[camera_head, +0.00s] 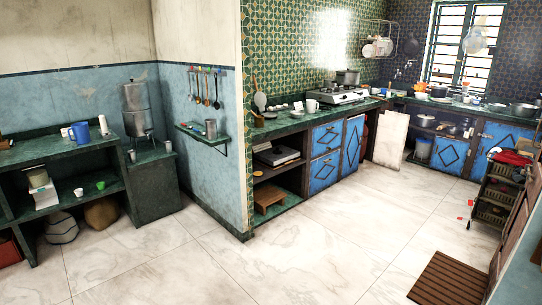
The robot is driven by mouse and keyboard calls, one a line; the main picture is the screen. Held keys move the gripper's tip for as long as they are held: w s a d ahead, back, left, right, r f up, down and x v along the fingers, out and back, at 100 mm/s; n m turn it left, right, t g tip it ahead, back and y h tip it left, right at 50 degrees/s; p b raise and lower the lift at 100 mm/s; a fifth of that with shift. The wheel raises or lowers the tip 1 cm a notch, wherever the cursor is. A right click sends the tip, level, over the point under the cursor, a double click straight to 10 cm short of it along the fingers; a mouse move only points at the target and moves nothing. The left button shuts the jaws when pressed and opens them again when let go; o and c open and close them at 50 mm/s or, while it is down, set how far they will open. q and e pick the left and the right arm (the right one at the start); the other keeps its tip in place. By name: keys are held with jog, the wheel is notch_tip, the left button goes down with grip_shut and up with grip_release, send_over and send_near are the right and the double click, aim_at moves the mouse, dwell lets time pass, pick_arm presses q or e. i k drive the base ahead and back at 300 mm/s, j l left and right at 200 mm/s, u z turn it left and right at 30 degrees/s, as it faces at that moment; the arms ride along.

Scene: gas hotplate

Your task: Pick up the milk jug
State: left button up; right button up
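A white jug-like vessel with a handle (312,106) stands upright on the green counter (285,122) in the middle of the view, left of the gas hotplate (338,96). It may be the milk jug; it is too small to tell for sure. A blue jug (80,133) stands on the counter at the far left. Neither of my grippers is in view, and nothing is seen touching either vessel.
A pot (347,78) sits on the hotplate. A steel water dispenser (137,108) stands left of the dividing wall (247,200). A trolley (497,195) and a brown slatted mat (447,280) are at right. The marble floor (300,255) is clear in the middle.

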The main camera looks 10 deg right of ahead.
aim_at(311, 104)
jog(key=i+l+z, duration=0.1)
jog(key=i+z, duration=0.4)
jog(key=i, duration=2.5)
jog(key=i+u, duration=0.15)
jog(key=i, duration=0.65)
jog(key=i+l, duration=0.15)
jog(key=i, duration=0.6)
jog(key=i+u, duration=0.05)
